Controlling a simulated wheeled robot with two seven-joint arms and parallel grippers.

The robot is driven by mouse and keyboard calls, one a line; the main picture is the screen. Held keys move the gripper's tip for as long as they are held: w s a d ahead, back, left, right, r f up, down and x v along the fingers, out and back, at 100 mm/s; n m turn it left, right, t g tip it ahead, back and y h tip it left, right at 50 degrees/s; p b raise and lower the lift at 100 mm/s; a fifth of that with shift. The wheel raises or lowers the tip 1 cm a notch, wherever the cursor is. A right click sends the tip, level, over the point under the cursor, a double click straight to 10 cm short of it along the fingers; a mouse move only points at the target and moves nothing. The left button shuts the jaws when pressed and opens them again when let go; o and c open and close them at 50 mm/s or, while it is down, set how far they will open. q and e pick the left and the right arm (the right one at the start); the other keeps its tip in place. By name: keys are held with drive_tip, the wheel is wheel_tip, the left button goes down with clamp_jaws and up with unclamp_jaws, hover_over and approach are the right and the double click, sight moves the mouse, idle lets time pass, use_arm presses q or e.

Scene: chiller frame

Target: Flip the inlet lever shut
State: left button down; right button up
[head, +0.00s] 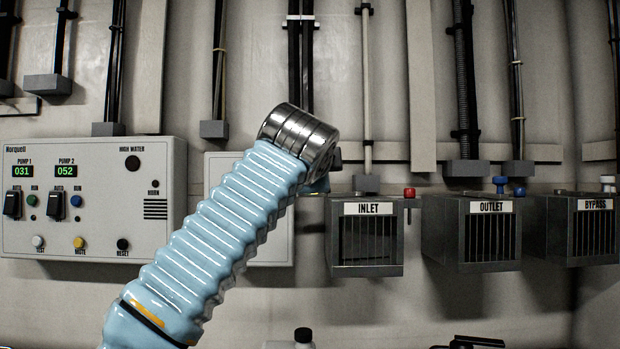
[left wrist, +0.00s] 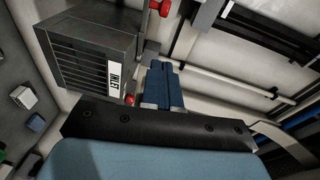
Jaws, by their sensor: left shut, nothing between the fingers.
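The inlet box (head: 365,240) is a dark metal housing with a barred front and an INLET label (head: 369,208), in the head view right of centre. A red knob (head: 409,192) sits at its right top corner. In the left wrist view the box (left wrist: 85,45) is at upper left, with one red knob (left wrist: 163,8) at the top edge and another red piece (left wrist: 130,99) near my fingers. My left gripper (left wrist: 163,84) has blue fingers, shut and empty, beside the box. In the head view my wrist mostly hides it; contact cannot be told. My right gripper is out of view.
The outlet box (head: 478,240) and bypass box (head: 580,235) stand to the right, with blue knobs on the outlet. A pump control panel (head: 90,200) is on the left wall. Pipes and conduits run up the wall behind.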

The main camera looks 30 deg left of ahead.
use_arm(q)
drive_tip(key=w+a+f+p, duration=0.1)
drive_tip(key=w+a+p, duration=0.2)
drive_tip(key=w+a, duration=0.4)
drive_tip(key=shift+w+a+f+p, duration=0.2)
drive_tip(key=shift+w+p, duration=0.2)
drive_tip(key=shift+w, duration=0.8)
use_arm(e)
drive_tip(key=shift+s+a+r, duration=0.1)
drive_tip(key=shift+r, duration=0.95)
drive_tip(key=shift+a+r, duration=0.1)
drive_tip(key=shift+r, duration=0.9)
